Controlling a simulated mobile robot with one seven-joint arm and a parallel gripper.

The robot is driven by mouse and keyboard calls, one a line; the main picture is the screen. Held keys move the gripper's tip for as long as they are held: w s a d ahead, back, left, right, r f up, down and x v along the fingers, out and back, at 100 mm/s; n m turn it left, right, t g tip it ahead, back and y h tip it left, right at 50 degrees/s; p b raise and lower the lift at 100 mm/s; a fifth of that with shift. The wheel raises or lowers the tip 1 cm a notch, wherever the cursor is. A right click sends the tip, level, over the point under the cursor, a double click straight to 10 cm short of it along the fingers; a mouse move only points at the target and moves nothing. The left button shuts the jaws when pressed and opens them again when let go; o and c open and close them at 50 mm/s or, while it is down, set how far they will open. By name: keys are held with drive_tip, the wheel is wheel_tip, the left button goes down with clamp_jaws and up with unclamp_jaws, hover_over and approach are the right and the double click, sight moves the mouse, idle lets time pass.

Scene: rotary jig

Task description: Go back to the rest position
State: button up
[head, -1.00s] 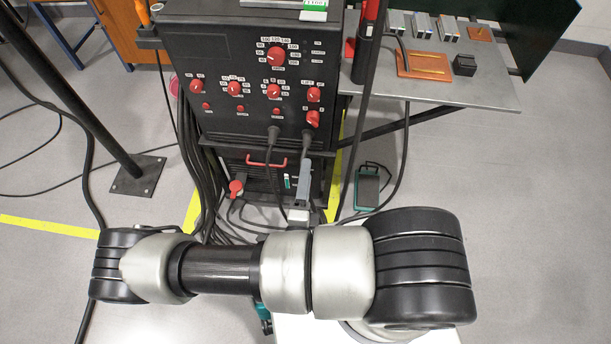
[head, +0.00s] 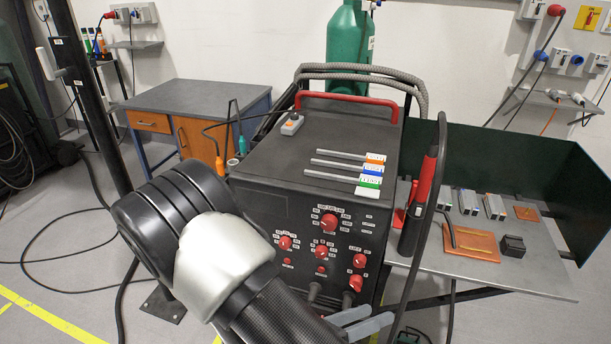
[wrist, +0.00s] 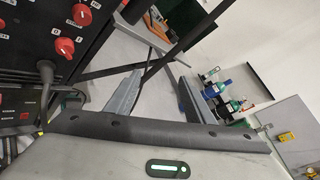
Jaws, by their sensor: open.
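My arm rises in front of the black welding machine (head: 290,150) in the head view. Its black and silver links hide the machine's lower left. My gripper (head: 380,316) shows only as grey finger ends at the bottom, in front of the machine's lower front. In the wrist view my gripper (wrist: 158,76) has its two grey fingers well apart, with nothing between them. The machine's red knobs (wrist: 82,14) and a plugged cable are at the left of that view.
A grey side table (head: 540,270) at right holds a copper plate (head: 470,243), a small black block (head: 512,245) and metal pieces. A black pole (head: 92,110) stands left. A desk (head: 190,95) and green cylinder (head: 350,45) are behind. Cables lie on the left floor.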

drive_tip(key=s+r+m+y+p, duration=0.2)
drive_tip(key=r+m+y, duration=0.2)
drive_tip(key=r+m, duration=0.6)
drive_tip(key=s+r+m+g+y+p, duration=0.1)
drive_tip(key=r+m+y, duration=0.4)
drive_tip(key=r+m, duration=0.5)
drive_tip(key=s+r+m+y+p, duration=0.4)
drive_tip(key=r+m, duration=0.7)
drive_tip(key=r, duration=0.4)
drive_tip(key=shift+d+r+y+p, duration=0.2)
drive_tip(key=shift+d+y+p, duration=0.2)
drive_tip(key=shift+y, duration=0.3)
